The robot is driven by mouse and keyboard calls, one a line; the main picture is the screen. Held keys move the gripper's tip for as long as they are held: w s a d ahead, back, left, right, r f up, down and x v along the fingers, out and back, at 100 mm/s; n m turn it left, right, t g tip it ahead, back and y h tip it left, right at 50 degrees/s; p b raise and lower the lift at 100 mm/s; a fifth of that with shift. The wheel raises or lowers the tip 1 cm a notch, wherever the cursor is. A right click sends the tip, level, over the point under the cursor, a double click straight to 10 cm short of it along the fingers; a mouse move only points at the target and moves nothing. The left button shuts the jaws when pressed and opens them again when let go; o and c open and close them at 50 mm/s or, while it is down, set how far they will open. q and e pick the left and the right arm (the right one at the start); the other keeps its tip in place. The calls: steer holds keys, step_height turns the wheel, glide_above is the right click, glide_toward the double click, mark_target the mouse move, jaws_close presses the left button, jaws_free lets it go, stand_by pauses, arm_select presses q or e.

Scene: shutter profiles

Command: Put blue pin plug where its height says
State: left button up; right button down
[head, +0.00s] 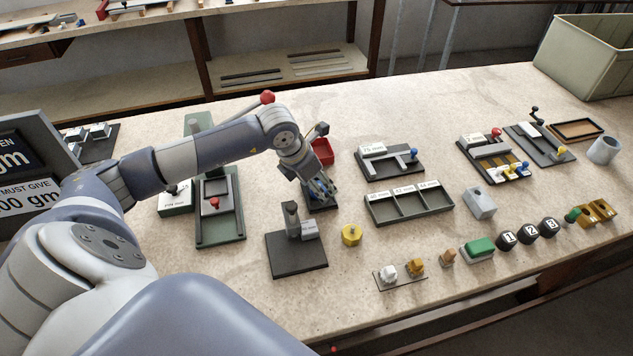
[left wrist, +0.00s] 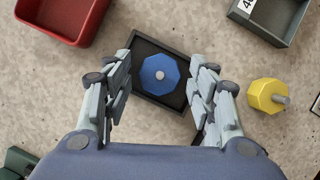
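The blue pin plug (left wrist: 160,75) is an eight-sided blue piece with a pale pin in its centre, seen from above in the left wrist view. It sits in a small dark tray (left wrist: 148,46). My left gripper (left wrist: 164,92) is open above it, with fingers on both sides and a gap to the plug. In the head view the left gripper (head: 322,190) hides most of the plug. A grey three-compartment tray (head: 410,212) has mm labels, hard to read exactly; its compartments look empty. A dark gauge stand (head: 296,255) is nearer. My right gripper is not in view.
A yellow plug (head: 351,235) stands right of the gauge stand; it also shows in the left wrist view (left wrist: 267,96). A red bin (head: 322,150) is just behind the gripper. Several fixtures and small parts fill the right side. Bare tabletop lies around the yellow plug.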

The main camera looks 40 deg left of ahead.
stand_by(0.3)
arm_select(q)
steer(key=shift+r, duration=0.25)
steer(key=b+v, duration=0.2)
steer(key=v, duration=0.9)
steer(key=shift+s+r, duration=0.25)
steer(key=shift+r, duration=0.05)
steer(key=shift+r, duration=0.1)
